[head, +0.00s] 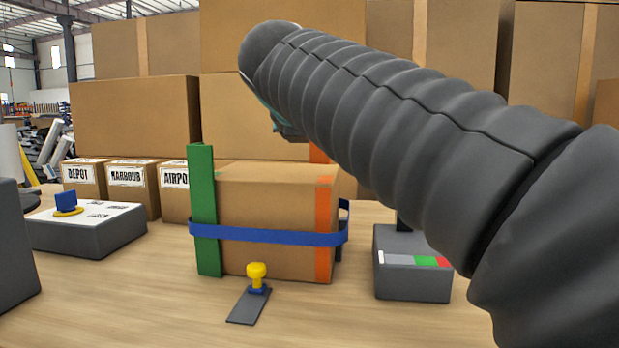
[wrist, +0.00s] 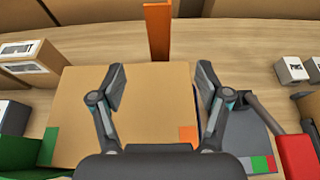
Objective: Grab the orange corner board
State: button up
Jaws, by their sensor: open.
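The orange corner board (wrist: 158,32) stands upright beyond the far edge of the cardboard box (wrist: 140,82) in the wrist view. In the head view only a bit of the orange board (head: 319,153) shows above the box (head: 265,205); the rest is hidden behind the box and my arm. My gripper (wrist: 161,82) is open and empty above the box top. The board lies ahead of the gap between the fingers, apart from them. In the head view my arm hides the fingers.
A green corner board (head: 203,210) stands at the box's left front corner, with a blue strap (head: 265,237) around both. A yellow knob (head: 257,272) stands in front. A grey device (head: 412,282) is to the right. Labelled cartons (head: 131,186) stand behind left.

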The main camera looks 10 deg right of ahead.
send_near(320, 154)
jog(key=w, duration=0.3)
jog(key=shift+s+d+f+b+x, duration=0.15)
jog(key=shift+b+x, duration=0.1)
jog(key=shift+x, duration=0.75)
jog(key=shift+s+d+f+b+x, duration=0.1)
jog(key=shift+f+b+x, duration=0.15)
jog(key=shift+x, duration=0.7)
jog(key=shift+s+d+f+b+x, duration=0.1)
jog(key=shift+b+x, duration=0.15)
jog(key=shift+x, duration=0.75)
jog(key=c, duration=1.3)
jog(key=shift+c, duration=0.2)
